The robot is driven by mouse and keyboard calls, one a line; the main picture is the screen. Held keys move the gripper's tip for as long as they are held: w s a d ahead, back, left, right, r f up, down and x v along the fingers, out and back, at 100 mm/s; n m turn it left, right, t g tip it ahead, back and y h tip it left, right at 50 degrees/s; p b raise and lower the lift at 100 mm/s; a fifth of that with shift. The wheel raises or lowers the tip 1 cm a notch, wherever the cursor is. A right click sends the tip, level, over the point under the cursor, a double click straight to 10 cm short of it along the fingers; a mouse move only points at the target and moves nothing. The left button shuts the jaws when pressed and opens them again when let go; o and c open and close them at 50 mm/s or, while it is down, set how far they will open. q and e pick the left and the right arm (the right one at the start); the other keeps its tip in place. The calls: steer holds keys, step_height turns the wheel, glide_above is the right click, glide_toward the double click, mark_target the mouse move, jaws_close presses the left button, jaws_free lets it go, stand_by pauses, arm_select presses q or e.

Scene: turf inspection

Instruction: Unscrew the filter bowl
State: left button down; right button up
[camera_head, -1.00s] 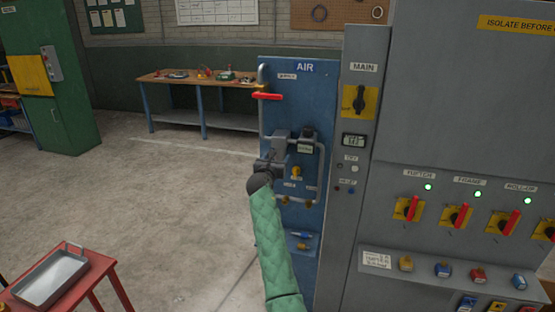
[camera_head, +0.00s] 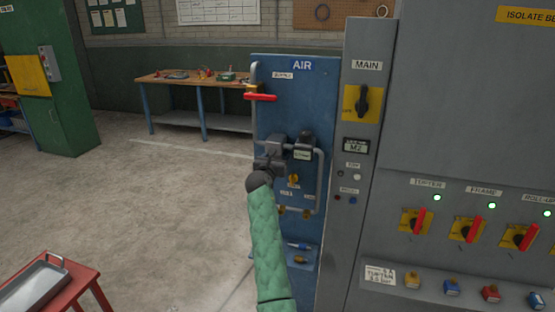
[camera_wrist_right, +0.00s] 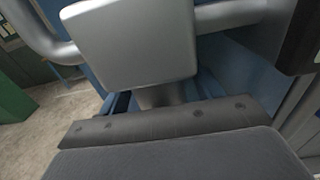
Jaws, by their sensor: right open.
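The blue air panel (camera_head: 285,100) carries a grey filter unit (camera_head: 277,142) on a bent pipe. My right arm, in a green quilted sleeve, reaches up to it, and my right gripper (camera_head: 267,166) is at the unit's lower front. In the right wrist view the filter's light grey head (camera_wrist_right: 130,45) is close ahead, with a darker round part, seemingly the top of the filter bowl (camera_wrist_right: 158,96), below it. My open gripper's dark edge (camera_wrist_right: 160,121) covers the rest of the bowl. I cannot tell whether the fingers touch it. My left gripper is not in view.
A red-handled valve (camera_head: 260,97) is above the filter on the pipe. A grey cabinet (camera_head: 440,120) with switches stands close on the right. A red stand with a metal tray (camera_head: 33,287) is at the lower left. The floor between is clear.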

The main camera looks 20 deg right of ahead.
steer(key=shift+r, duration=0.1)
steer(key=c, duration=0.9)
steer(key=shift+c, duration=1)
steer(key=shift+o, duration=0.6)
steer(key=shift+c, duration=0.8)
